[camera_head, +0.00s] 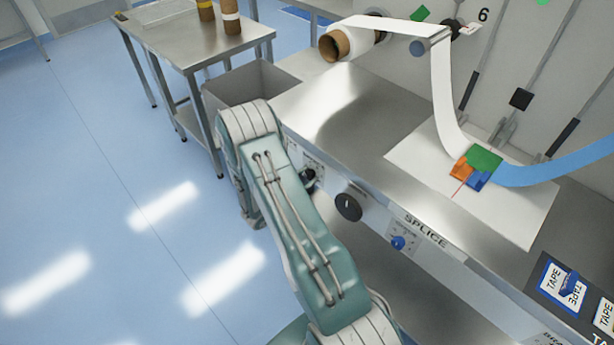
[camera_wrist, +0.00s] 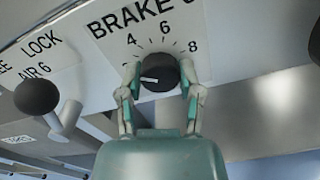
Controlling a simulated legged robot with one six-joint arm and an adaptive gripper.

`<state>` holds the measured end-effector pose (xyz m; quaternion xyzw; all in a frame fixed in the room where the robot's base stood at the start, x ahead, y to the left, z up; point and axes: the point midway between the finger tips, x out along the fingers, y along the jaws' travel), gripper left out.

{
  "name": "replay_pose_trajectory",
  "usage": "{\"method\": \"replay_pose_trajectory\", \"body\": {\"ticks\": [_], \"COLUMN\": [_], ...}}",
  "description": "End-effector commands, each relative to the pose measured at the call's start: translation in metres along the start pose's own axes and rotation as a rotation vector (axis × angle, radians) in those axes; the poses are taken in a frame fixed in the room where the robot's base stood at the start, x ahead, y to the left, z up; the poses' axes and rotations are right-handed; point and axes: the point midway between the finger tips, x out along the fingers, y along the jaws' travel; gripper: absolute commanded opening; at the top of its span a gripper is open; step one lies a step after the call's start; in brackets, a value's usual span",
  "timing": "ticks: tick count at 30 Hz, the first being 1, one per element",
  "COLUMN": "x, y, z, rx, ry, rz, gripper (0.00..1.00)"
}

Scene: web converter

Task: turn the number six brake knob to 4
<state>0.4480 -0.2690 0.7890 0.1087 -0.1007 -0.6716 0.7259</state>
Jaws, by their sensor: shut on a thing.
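The black brake knob (camera_wrist: 159,72) shows in the wrist view on a white panel under the word BRAKE. Its white pointer line points left and slightly down, below the printed 4 (camera_wrist: 131,40). The 6 is above the knob and the 8 is at its upper right; the lower-left part of the scale is hidden by a finger. My gripper (camera_wrist: 160,82) is shut on the knob, one fingertip on its left side and one on its right. In the head view my arm hides the gripper and I cannot make out the brake knob.
A dark ball-ended lever (camera_wrist: 37,97) stands left of the gripper by the LOCK AIR 6 label. In the head view a large black knob (camera_head: 349,207) and a blue knob (camera_head: 398,243) sit on the bench front. A steel table (camera_head: 190,35) stands behind; the floor at left is clear.

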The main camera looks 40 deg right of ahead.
Motion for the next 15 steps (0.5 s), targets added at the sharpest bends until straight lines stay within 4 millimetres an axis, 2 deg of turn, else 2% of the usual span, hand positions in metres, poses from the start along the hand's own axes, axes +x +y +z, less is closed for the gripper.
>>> {"method": "replay_pose_trajectory", "body": {"ticks": [15], "x": [0.0003], "y": [0.0016], "z": [0.0006], "rx": [0.413], "ry": [0.0], "rz": [0.004], "gripper": [0.0]}}
